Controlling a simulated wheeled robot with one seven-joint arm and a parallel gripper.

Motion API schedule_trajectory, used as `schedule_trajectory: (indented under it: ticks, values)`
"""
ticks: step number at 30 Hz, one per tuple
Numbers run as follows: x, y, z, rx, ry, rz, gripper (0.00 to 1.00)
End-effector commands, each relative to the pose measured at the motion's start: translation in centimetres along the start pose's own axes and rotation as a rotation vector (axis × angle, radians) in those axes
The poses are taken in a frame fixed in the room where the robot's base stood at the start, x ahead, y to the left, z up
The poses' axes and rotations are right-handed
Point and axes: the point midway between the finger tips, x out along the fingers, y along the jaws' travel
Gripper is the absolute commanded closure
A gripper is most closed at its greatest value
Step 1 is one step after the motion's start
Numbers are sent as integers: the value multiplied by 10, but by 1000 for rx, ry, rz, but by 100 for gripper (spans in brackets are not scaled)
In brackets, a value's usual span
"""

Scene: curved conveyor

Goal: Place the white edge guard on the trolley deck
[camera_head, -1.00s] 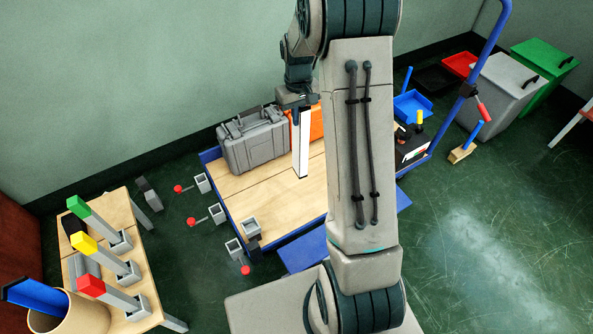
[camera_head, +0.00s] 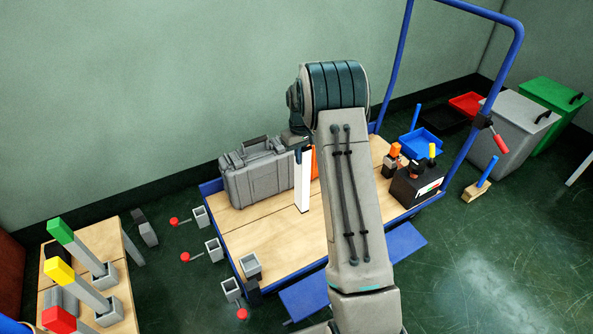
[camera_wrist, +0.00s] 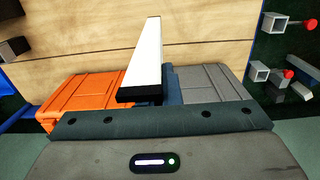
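The white edge guard (camera_head: 302,182) is a long white bar with a dark end cap, upright over the wooden trolley deck (camera_head: 270,235). My gripper (camera_head: 301,148) is shut on its upper end. In the wrist view the guard (camera_wrist: 147,55) runs from my gripper (camera_wrist: 150,93) out over the deck (camera_wrist: 90,35). Its lower end appears at or just above the boards; I cannot tell if it touches. My arm hides part of the deck to its right.
A grey case (camera_head: 256,175) and an orange case (camera_head: 314,162) stand at the deck's back, close to the guard. A black box (camera_head: 416,187) stands at the right end. Square sockets (camera_head: 250,265) line the left edge. The front middle boards are clear.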

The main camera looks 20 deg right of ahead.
Motion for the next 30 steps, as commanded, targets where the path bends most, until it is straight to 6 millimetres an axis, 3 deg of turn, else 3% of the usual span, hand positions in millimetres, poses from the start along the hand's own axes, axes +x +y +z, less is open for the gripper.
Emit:
schedule_trajectory:
  ticks: [3,8,15,27,30]
  values:
    - [10,-5,-14,0,1,1,100]
    - [15,-7,-18,1,0,1,100]
    - [50,-7,-17,1,-1,0,100]
    - [54,-6,-17,1,0,0,100]
    - [54,-6,-17,1,0,0,74]
